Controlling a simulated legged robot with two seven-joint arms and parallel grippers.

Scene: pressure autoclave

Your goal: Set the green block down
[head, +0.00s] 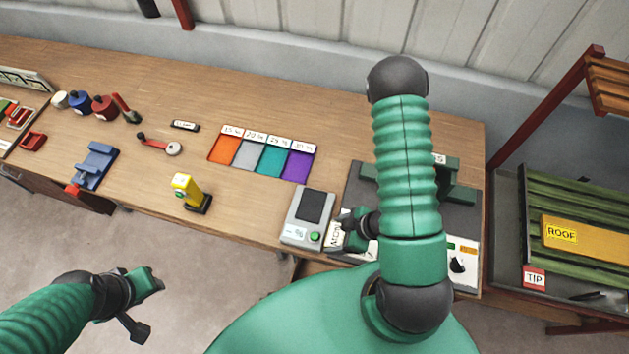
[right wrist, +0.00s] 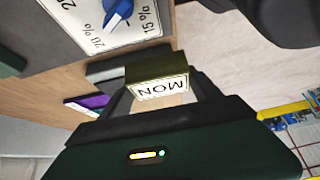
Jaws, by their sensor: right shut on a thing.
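My right gripper (right wrist: 165,95) is shut on a small dark-green block (right wrist: 155,70) with a white label reading MON on its near face. In the head view my right gripper (head: 350,232) is low at the front edge of the table, between the grey scale and the dial panel. The block's white label (head: 337,236) shows there, and my arm and gripper hide much of the rest. I cannot tell whether the block touches anything below. My left gripper (head: 143,300) is away from the table at lower left, and its finger gap does not show clearly.
The grey scale (head: 308,217) with a green button stands just left of my right gripper. A dial panel (head: 460,262) is to the right. Coloured squares (head: 260,155), a yellow tool (head: 187,190) and a blue fixture (head: 95,165) occupy the wooden table (head: 330,130).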

